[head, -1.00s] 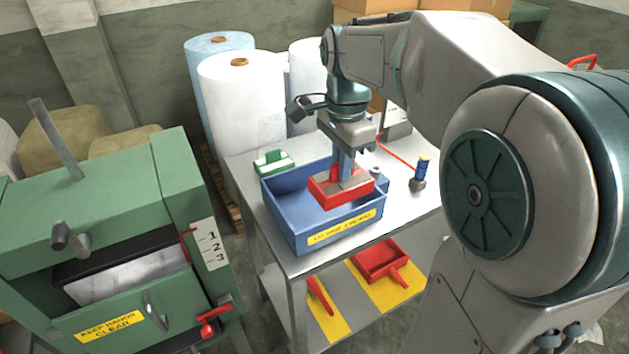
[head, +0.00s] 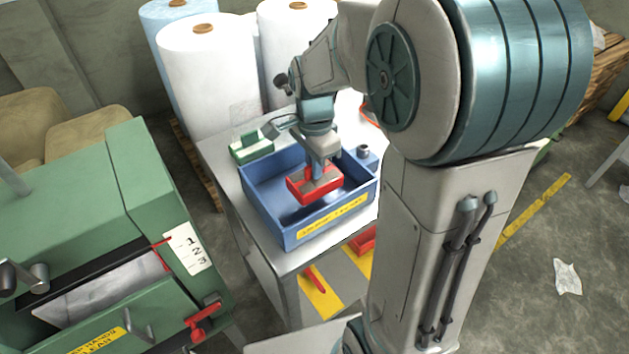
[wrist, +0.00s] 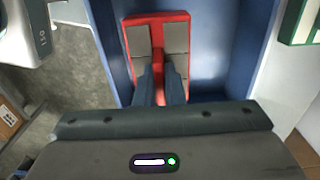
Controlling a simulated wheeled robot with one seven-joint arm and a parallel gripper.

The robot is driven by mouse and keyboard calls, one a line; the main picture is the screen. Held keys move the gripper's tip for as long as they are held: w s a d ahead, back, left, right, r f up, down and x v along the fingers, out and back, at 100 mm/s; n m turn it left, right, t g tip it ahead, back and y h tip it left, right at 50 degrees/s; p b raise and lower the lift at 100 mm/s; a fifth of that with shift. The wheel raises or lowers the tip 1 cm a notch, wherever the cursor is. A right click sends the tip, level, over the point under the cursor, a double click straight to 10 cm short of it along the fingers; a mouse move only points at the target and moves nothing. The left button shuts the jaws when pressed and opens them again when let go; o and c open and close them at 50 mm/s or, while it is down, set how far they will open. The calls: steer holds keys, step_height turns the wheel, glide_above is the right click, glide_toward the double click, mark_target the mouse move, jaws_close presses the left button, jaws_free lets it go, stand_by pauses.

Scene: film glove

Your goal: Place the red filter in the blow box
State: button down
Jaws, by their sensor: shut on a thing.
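The red filter (head: 303,191) is a red frame with grey panels. My gripper (head: 316,171) is shut on it from above. In the head view it is over the blue blow box (head: 284,237), an open box with a yellow label on its front, on the metal table. In the wrist view the fingers (wrist: 160,85) grip the middle bar of the filter (wrist: 181,92), with the blue box walls (wrist: 256,50) on either side. I cannot tell whether the filter touches the box floor.
A green and white box (head: 251,148) stands on the table (head: 226,168) behind the blow box. The green machine (head: 84,215) stands at the left, white rolls (head: 208,70) behind. The floor at right is mostly open.

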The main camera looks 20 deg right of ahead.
mark_target(314, 183)
steer(key=shift+f, duration=2.85)
steer(key=shift+f, duration=0.15)
steer(key=c, duration=1.5)
jaws_free()
